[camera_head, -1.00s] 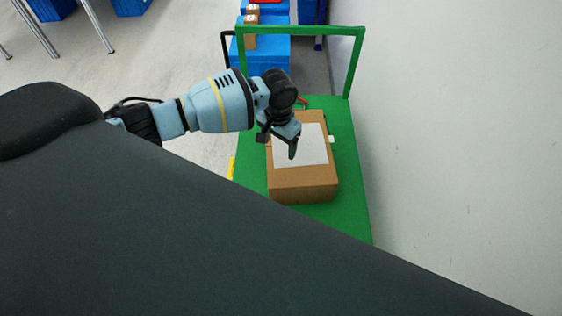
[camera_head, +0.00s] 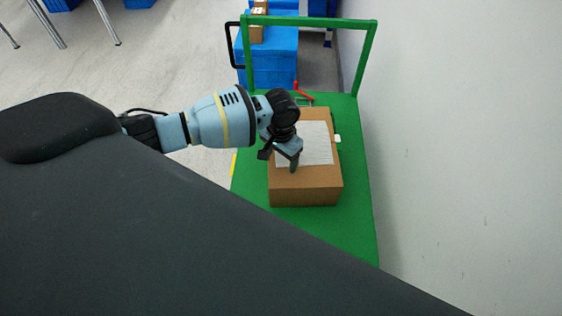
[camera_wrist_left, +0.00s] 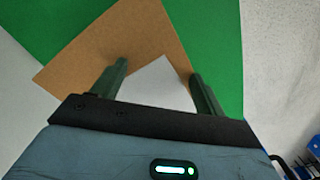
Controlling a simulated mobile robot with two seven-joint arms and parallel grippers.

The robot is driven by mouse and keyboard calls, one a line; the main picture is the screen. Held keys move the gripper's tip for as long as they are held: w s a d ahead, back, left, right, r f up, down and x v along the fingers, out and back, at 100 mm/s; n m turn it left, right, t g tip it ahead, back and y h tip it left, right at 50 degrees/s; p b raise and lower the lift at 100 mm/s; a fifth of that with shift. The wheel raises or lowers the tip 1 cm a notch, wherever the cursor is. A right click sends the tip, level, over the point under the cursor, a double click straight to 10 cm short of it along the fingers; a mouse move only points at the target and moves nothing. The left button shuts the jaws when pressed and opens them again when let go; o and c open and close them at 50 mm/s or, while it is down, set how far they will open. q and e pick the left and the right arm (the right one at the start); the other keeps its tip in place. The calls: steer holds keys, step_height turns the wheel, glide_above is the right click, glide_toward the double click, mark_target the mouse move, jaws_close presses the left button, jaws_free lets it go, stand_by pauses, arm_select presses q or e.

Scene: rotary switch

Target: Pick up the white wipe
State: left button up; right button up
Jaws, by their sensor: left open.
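The white wipe (camera_head: 314,143) lies flat on top of a brown cardboard box (camera_head: 305,188) in the head view. In the left wrist view a pointed corner of the wipe (camera_wrist_left: 158,82) shows between my fingers, with the box top (camera_wrist_left: 125,45) around it. My left gripper (camera_head: 279,163) is open and over the left, near part of the wipe. In the left wrist view its two fingers (camera_wrist_left: 160,82) stand apart with nothing gripped. I cannot tell how high the fingertips are above the wipe. My right gripper is not in view.
The box stands on a green cart (camera_head: 350,215) with an upright green handle frame (camera_head: 310,21). A red-handled tool (camera_head: 303,91) lies behind the box. Blue crates (camera_head: 268,62) stand beyond the cart. A white wall (camera_head: 460,140) is close on the right.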

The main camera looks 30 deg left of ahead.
arm_select(q)
steer(key=shift+c, duration=0.4)
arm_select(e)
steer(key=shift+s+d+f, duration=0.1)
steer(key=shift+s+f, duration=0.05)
arm_select(q)
steer(key=c, duration=0.6)
steer(key=shift+f, duration=0.1)
jaws_close()
step_height(320, 180, up, 21)
steer(key=p, duration=0.5)
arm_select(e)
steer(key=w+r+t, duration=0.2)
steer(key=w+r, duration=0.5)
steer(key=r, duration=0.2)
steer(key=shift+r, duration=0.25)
